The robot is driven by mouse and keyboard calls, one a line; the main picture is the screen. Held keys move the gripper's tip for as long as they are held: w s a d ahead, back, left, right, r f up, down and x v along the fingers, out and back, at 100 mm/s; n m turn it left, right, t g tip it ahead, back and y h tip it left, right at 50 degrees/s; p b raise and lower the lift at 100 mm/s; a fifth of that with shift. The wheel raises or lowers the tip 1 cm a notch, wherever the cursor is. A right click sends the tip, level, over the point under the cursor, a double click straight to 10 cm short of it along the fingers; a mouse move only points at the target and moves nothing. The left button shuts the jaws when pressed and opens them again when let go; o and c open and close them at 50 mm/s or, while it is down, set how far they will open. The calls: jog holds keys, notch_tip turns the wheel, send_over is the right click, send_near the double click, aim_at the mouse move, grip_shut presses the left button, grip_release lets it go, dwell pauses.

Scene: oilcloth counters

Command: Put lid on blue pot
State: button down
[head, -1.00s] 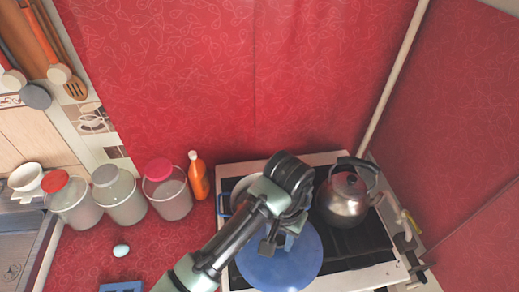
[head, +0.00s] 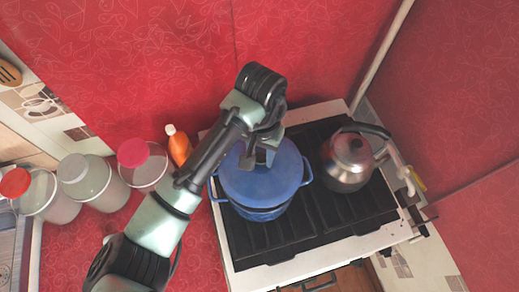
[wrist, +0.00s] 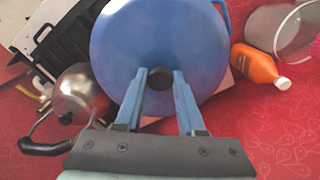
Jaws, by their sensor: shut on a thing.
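The blue lid (head: 262,180) is over the blue pot (head: 262,211) on the stove and covers its opening. The pot's side and its two handles show around and below the lid. I cannot tell whether the lid rests fully on the rim. My gripper (head: 262,158) is above the lid, with its fingers down at the knob. In the wrist view the two blue fingers of my gripper (wrist: 160,82) are shut on the dark knob of the lid (wrist: 160,30). The pot's inside is hidden.
A metal kettle (head: 347,161) stands on the stove (head: 310,215) right of the pot. An orange bottle (head: 179,146) and several lidded jars (head: 142,168) stand to the left. The red wall is behind. The front of the stove is clear.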

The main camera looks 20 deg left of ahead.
aim_at(260, 166)
jog(key=shift+f+b, duration=1.55)
jog(key=shift+f, duration=0.3)
jog(key=shift+f+b, duration=0.3)
jog(key=shift+f, duration=0.4)
jog(key=shift+p, duration=0.5)
jog(key=shift+f, duration=0.25)
jog(key=shift+c, duration=2.2)
grip_release()
jog(key=shift+o, duration=0.4)
